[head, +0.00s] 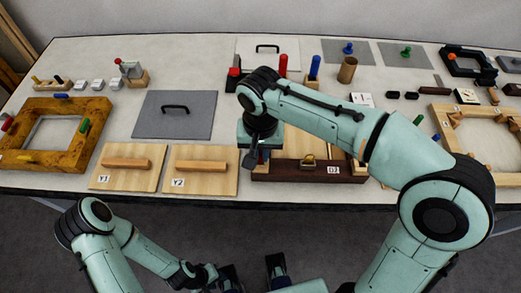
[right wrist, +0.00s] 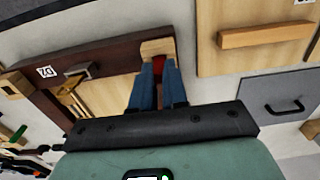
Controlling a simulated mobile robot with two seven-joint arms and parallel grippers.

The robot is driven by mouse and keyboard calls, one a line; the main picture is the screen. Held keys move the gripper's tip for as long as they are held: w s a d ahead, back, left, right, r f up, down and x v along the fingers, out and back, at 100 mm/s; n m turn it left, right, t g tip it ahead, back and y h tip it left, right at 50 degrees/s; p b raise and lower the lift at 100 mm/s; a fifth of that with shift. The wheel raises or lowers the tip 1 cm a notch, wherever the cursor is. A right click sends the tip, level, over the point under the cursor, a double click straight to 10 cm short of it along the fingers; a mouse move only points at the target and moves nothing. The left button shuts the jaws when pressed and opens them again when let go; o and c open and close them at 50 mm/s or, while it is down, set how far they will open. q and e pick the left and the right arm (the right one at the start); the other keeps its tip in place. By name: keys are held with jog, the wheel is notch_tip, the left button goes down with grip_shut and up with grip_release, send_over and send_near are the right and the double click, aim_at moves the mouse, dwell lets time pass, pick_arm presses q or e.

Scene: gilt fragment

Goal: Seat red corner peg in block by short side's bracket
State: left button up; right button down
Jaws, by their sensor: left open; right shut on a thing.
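The dark wooden frame labelled D2 (head: 290,172) lies at the front middle of the table; it also shows in the right wrist view (right wrist: 110,56). A pale wood block (right wrist: 157,47) sits at its corner. My right gripper (right wrist: 158,75) is shut on the red peg (right wrist: 159,65), with the fingers close to the block. Only a little red shows between the fingers, and how deep the peg sits is hidden. A metal bracket (head: 308,160) is on the labelled side, and it shows in the right wrist view (right wrist: 82,71). My left gripper (head: 252,271) is open and empty before the table.
Panels Y1 (head: 110,180) and Y2 (head: 190,185) with wooden handles lie left of the frame. A grey panel with a black handle (head: 200,122) lies behind them. An orange-brown frame (head: 20,160) is at far left. My right arm hides part of the table.

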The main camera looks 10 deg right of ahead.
aim_at(260, 154)
jog(key=shift+f, duration=0.2)
jog(key=c, duration=1.1)
grip_release()
jog(key=shift+c, duration=0.2)
notch_tip(260, 154, up, 12)
jog(key=p, duration=0.2)
jog(key=shift+r+p, duration=0.25)
jog(key=shift+p, duration=0.1)
